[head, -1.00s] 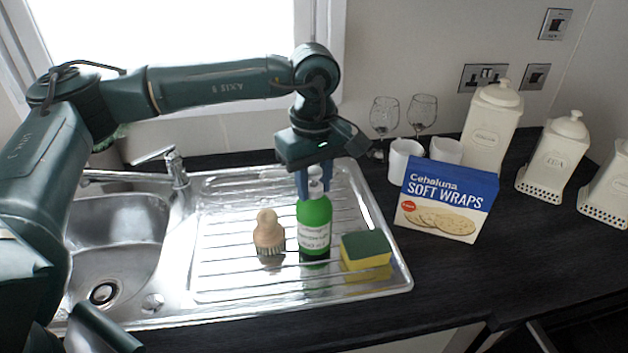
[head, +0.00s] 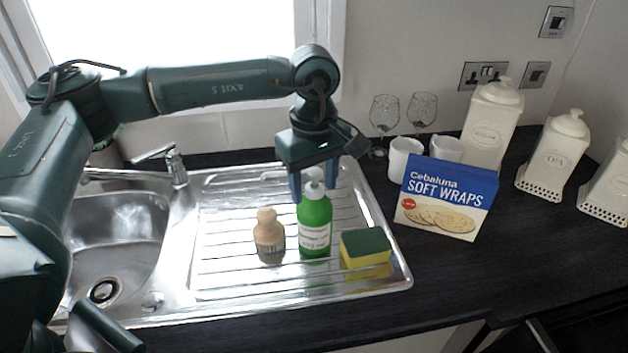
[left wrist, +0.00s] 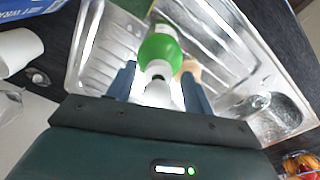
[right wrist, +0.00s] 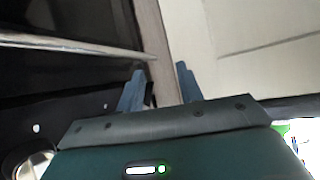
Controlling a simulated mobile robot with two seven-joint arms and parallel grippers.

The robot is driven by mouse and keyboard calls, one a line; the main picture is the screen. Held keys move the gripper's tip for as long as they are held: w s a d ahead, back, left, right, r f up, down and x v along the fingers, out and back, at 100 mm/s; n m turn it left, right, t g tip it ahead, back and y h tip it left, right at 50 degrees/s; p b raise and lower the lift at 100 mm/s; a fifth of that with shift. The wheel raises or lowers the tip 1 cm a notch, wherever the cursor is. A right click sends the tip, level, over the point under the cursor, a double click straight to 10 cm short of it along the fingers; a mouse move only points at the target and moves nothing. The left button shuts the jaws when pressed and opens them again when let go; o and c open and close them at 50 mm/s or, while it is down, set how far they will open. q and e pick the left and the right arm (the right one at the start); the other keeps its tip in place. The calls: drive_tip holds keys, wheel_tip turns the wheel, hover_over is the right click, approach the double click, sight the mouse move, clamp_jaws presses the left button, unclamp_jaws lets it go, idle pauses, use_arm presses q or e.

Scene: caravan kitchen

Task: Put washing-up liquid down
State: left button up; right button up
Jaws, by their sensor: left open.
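The washing-up liquid (head: 314,224) is a green bottle with a white cap and label. It stands upright on the ribbed steel drainer (head: 215,215), between the brush and the sponge. My left gripper (head: 314,190) is above it, fingers pointing down, open on either side of the white cap. In the left wrist view the bottle (left wrist: 160,48) shows between the parted fingers (left wrist: 165,88), with a gap on each side. My right gripper (right wrist: 160,88) shows only in its own wrist view, with its fingers apart and nothing between them, near a cupboard front.
A wooden brush (head: 268,232) stands left of the bottle and a yellow-green sponge (head: 365,250) lies right of it. The sink bowl (head: 115,245) is at left. A soft wraps box (head: 446,200), white mugs (head: 404,158), glasses and canisters (head: 492,125) stand on the dark worktop.

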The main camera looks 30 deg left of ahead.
use_arm(q)
drive_tip(key=shift+r, duration=0.5)
wheel_tip(320, 180, up, 10)
drive_tip(key=shift+s+d+f+b, duration=0.15)
drive_tip(key=shift+b, duration=0.5)
drive_tip(key=shift+r, duration=0.75)
use_arm(e)
drive_tip(key=shift+a+f, duration=0.1)
